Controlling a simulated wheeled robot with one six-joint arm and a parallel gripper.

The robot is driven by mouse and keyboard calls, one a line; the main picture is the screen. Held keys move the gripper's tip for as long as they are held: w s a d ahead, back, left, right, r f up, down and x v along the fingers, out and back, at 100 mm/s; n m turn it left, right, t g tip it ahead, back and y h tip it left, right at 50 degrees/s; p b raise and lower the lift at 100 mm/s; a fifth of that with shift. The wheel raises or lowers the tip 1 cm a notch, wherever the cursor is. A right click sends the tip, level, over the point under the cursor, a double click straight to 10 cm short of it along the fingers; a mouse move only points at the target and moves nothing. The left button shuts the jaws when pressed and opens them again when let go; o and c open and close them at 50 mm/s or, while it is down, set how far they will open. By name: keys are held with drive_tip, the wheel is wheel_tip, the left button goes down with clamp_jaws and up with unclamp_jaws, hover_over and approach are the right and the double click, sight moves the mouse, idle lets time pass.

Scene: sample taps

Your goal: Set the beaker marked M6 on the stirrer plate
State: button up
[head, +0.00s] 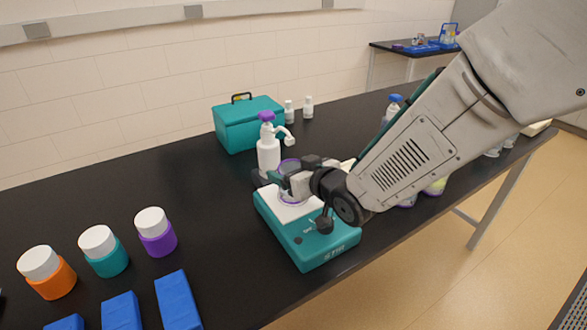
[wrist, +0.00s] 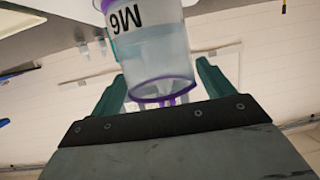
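The beaker marked M6 (wrist: 150,55) is clear, with purple edging and pale contents. In the wrist view its marking appears upside down, and it stands between my gripper's teal fingers (wrist: 162,75). In the head view the beaker (head: 288,168) is partly hidden by my gripper (head: 284,180), over the stirrer plate. The stirrer (head: 325,247) is teal with a white top (head: 300,212). I cannot tell whether the beaker's base touches that top.
A white pump bottle (head: 268,155) with a purple head stands just behind the stirrer. A teal box (head: 248,125) is farther back. Orange (head: 52,280), teal (head: 108,258) and purple (head: 157,238) jars and several blue blocks (head: 178,300) stand at the left. Black bench surface is clear between.

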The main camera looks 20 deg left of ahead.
drive_tip(key=shift+r, duration=0.2)
drive_tip(key=v, duration=1.2)
